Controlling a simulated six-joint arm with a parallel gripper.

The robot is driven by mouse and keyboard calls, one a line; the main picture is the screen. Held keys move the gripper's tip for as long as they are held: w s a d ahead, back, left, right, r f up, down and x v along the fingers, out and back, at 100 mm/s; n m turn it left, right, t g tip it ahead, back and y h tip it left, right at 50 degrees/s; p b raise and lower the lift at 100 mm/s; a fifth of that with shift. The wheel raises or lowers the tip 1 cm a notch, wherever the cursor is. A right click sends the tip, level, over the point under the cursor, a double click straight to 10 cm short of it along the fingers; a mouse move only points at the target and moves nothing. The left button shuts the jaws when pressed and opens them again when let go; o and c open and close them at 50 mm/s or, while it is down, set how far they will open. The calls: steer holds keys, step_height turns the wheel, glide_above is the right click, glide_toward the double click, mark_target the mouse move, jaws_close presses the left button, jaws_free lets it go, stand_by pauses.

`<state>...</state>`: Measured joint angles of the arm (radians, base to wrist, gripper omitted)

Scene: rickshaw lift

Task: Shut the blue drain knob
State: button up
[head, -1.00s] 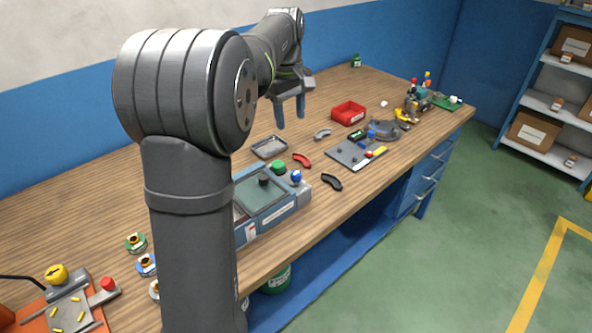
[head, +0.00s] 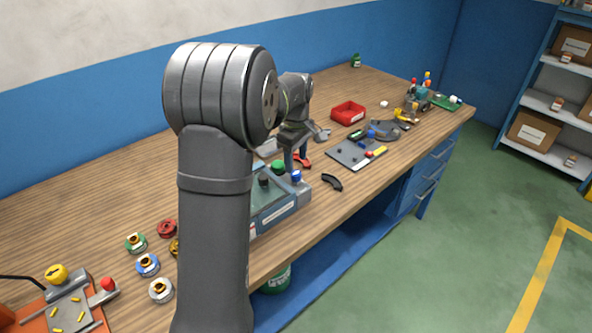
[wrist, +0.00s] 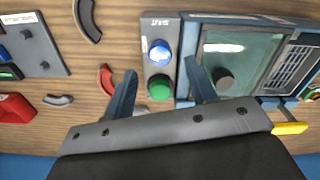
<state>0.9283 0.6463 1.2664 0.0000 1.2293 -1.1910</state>
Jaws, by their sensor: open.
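The blue drain knob (head: 296,175) stands on the grey end panel of a blue-grey box (head: 275,217) near the bench's front. In the wrist view the blue knob (wrist: 161,53) lies below a label that looks like "SHUT". A green knob (head: 278,167) is on the same panel and also shows in the wrist view (wrist: 159,88). My gripper (head: 294,163) is open, pointing down over the panel. In the wrist view its two blue fingers (wrist: 161,68) lie on either side of the panel, with both knobs in the gap. I cannot tell the exact height above the knob.
The box has a glassy window (wrist: 235,50) with a dark round knob (wrist: 223,78) right of the fingers. A red curved handle (wrist: 105,80) and a black curved handle (head: 332,183) lie close by. A grey tool plate (head: 350,156) and a red bin (head: 348,113) are farther back.

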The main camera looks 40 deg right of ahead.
mark_target(296, 173)
steer(key=shift+f, duration=2.35)
steer(key=c, duration=1)
